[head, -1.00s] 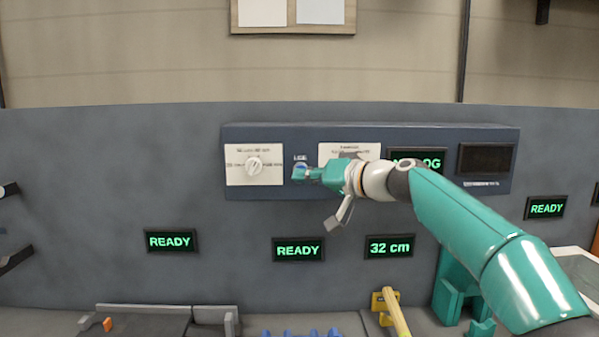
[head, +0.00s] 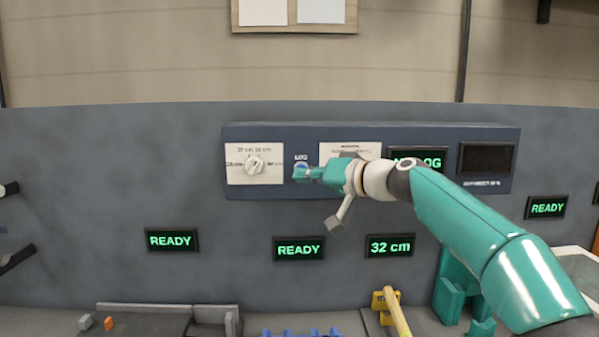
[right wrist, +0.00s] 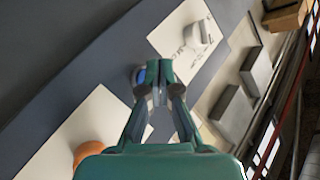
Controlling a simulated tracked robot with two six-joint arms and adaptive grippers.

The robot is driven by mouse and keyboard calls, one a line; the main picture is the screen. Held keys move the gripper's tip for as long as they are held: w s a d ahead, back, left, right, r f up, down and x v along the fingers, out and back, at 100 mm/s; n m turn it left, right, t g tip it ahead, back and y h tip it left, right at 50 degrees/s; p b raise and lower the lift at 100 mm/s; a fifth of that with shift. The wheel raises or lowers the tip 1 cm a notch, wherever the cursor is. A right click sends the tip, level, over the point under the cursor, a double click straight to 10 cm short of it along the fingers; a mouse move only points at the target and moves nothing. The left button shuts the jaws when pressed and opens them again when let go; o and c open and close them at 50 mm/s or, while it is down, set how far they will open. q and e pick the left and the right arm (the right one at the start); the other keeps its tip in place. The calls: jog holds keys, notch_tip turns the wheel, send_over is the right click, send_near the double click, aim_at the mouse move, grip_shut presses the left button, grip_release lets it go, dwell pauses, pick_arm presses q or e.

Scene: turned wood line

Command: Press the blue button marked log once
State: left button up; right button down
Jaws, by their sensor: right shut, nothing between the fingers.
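The blue button (head: 301,165) sits on the dark blue panel under a small label too blurred to read surely. My right gripper (head: 299,174) is shut and empty, its fingertips at the button's lower edge in the head view. In the right wrist view the closed fingertips (right wrist: 158,82) overlap the right side of the blue button (right wrist: 139,76). I cannot tell whether they touch it. My left gripper is not in view.
A white plate with a dial (head: 254,166) is just left of the button. Another white plate (head: 349,148) is to its right, partly behind my gripper; an orange round part (right wrist: 92,154) shows in the right wrist view. A dark display (head: 486,159) is at the panel's right.

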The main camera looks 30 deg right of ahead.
jog(key=shift+w+d, duration=0.1)
jog(key=shift+w+d, duration=0.15)
jog(key=shift+w, duration=0.05)
jog(key=shift+w+d, duration=0.15)
jog(key=shift+w, duration=0.1)
dwell(0.9)
dwell(0.3)
jog(key=shift+s+a+b, duration=0.3)
jog(key=shift+s+a, duration=0.1)
jog(key=shift+s, duration=0.25)
jog(key=s+a+b, duration=0.1)
jog(key=s, duration=0.2)
jog(key=s+a+b, duration=0.1)
jog(key=shift+s+a+b, duration=0.15)
jog(key=shift+a+b, duration=0.15)
jog(key=shift+a, duration=0.05)
